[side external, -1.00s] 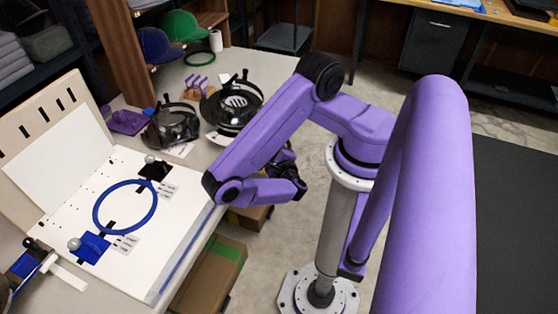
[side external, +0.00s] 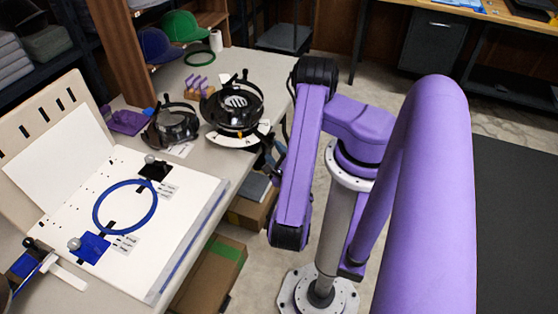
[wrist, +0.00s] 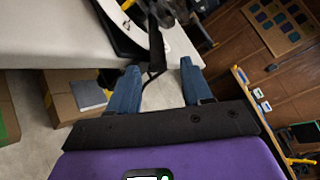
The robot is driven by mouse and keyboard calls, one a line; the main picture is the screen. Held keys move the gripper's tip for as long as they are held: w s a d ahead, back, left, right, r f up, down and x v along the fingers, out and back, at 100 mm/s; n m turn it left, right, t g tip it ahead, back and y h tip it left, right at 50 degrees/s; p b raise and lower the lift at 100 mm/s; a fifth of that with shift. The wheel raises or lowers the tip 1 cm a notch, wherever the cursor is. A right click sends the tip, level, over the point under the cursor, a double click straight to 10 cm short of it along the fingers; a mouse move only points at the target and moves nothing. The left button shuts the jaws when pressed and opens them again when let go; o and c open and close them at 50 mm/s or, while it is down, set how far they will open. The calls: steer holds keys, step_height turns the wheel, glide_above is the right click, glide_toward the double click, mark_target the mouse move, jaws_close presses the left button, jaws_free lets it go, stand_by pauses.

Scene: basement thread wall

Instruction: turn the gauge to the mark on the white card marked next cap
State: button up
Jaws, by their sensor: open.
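A round black fixture (side external: 233,103) with a white curved scale (side external: 240,136) along its front stands on the bench; it appears to be the gauge. Its edge and white arc also show at the top of the wrist view (wrist: 120,22). A small white card (side external: 181,149) lies left of it, its writing too small to read. My gripper (wrist: 158,70) is open, with its two blue fingers apart. A thin black lever or strap (wrist: 156,54) shows between the fingers in the picture; I cannot tell its depth or whether it touches. In the side view my arm partly hides the gripper.
A second black ring fixture (side external: 172,127) stands left of the gauge. A white board with a blue hoop (side external: 96,220) fills the near left bench. Caps (side external: 181,27) sit behind. Cardboard boxes (side external: 208,273) stand on the floor below the bench edge.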

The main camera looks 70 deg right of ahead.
steer(key=shift+s+a+f, duration=0.15)
steer(key=shift+s+a, duration=0.15)
steer(key=shift+a, duration=0.1)
steer(key=shift+v, duration=1.05)
steer(key=shift+s+a, duration=0.15)
steer(key=c, duration=0.9)
steer(key=a+m+g, duration=0.1)
steer(key=m, duration=0.1)
steer(key=a+m+g+h, duration=0.1)
steer(key=a+m+g, duration=0.1)
steer(key=m, duration=0.1)
steer(key=s+a+m+g, duration=0.1)
steer(key=a+m+g, duration=0.1)
steer(key=shift+s, duration=0.1)
jaws_close()
steer(key=w+a+r+m+g, duration=0.2)
steer(key=w+a+m+g, duration=0.15)
steer(key=m, duration=0.35)
steer(key=m+g+y, duration=0.3)
steer(key=m+g, duration=0.4)
steer(key=m, duration=0.5)
glide_toward(267, 144)
steer(key=x, duration=0.6)
steer(key=shift+s+d+f, duration=0.25)
steer(key=shift+f, duration=0.05)
